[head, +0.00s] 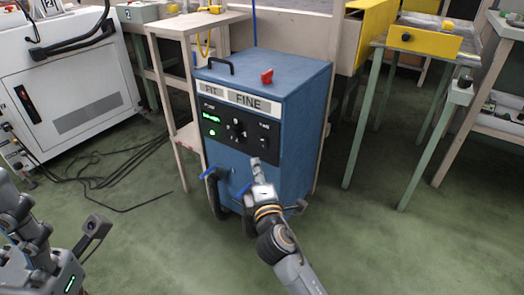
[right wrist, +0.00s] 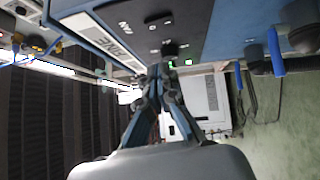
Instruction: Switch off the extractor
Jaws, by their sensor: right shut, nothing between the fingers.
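The extractor is a blue cabinet (head: 298,110) marked FINE, with a black front panel (head: 228,143). The panel bears a lit green display (head: 211,117), a lit green lamp (head: 212,133), a dark knob (head: 238,129) and a small switch (head: 263,142) at the right. My right gripper (head: 256,163) is shut and empty at the panel's lower right, just below the switch; contact cannot be told. In the right wrist view its fingers (right wrist: 160,72) meet before the panel (right wrist: 165,25) and partly hide it. My left gripper (head: 28,228) is at the lower left, its fingers unclear.
A red part (head: 267,76) and a black handle (head: 220,65) are on the cabinet's top. Blue-handled hose fittings (head: 212,174) stick out below the panel. A white machine (head: 75,85) stands left, with black cables on the floor. Green-legged tables (head: 360,120) stand right.

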